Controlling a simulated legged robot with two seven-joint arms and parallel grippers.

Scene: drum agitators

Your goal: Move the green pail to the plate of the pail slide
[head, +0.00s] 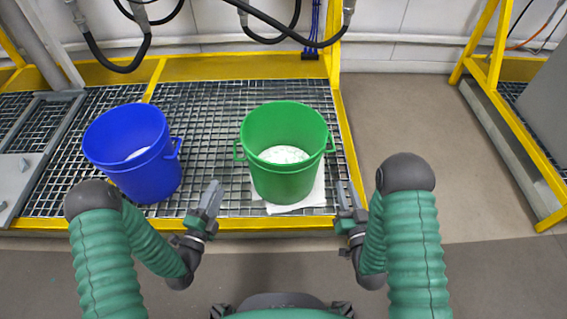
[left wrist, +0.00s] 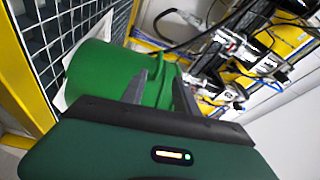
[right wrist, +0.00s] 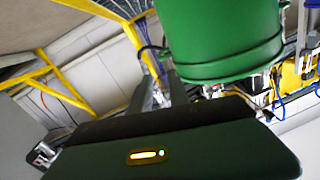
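The green pail (head: 258,170) stands upright on a white sheet (head: 312,195) on the grating, with white material inside and a handle on each side. My left gripper (head: 213,197) is open and empty, left of and apart from the pail. In the left wrist view its fingers (left wrist: 160,92) are spread with the green pail (left wrist: 92,75) beyond them. My right gripper (head: 347,196) is open at the pail's lower right. The right wrist view shows its spread fingers (right wrist: 160,92) beside the green pail (right wrist: 220,40). A grey plate (head: 14,178) at the far left looks like the slide's plate.
A blue pail (head: 135,160) with white contents stands on the grating (head: 205,100), left of my left gripper. A yellow frame edge (head: 351,150) bounds the platform at right. Black hoses (head: 280,28) hang above the back. Bare floor (head: 420,120) lies right of the platform.

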